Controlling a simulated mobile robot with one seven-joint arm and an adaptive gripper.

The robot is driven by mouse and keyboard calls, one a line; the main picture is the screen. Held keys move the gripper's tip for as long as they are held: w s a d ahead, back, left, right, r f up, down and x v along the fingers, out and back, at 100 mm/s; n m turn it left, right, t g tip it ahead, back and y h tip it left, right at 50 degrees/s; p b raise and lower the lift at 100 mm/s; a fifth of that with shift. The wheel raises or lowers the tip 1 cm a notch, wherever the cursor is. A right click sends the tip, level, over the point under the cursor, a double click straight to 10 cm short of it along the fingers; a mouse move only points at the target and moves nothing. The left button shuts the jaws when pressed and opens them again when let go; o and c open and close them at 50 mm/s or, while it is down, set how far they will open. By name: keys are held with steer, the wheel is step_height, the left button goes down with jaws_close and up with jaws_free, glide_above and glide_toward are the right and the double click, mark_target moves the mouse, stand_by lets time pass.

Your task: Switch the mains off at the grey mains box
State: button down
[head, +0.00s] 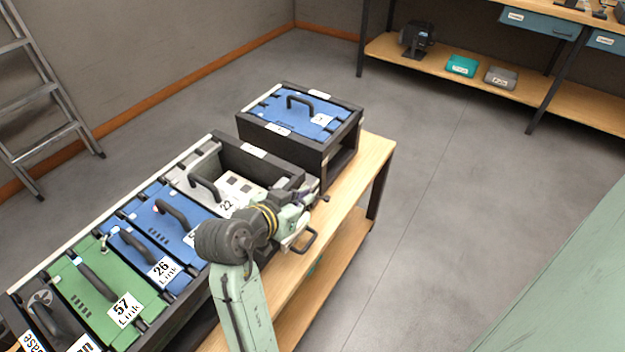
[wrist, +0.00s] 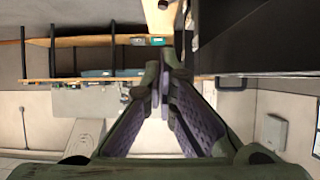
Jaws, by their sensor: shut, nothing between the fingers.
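My gripper (head: 312,203) is shut and empty, at the front right end of the black rack, beside the grey module marked 22. In the wrist view its two padded fingers (wrist: 168,80) come together near the middle. No box in view is clearly marked as the mains box. A pale grey box (wrist: 273,132) shows on the pale wall at the right of the wrist view; I cannot tell whether it is the mains box. No mains switch can be made out.
The black rack on the wooden bench holds a green module (head: 105,285), blue modules (head: 150,240) and the grey module (head: 205,180). A separate blue-topped case (head: 300,110) stands behind. A ladder (head: 45,100) leans at left. The floor (head: 440,180) right of the bench is clear.

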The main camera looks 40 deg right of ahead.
steer(key=b, duration=0.5)
glide_above(322, 198)
steer(key=s+a, duration=0.1)
steer(key=s, duration=0.2)
step_height(322, 198, down, 7)
steer(key=shift+w+f+b, duration=0.25)
steer(key=shift+f+b, duration=0.25)
steer(key=shift+b, duration=0.05)
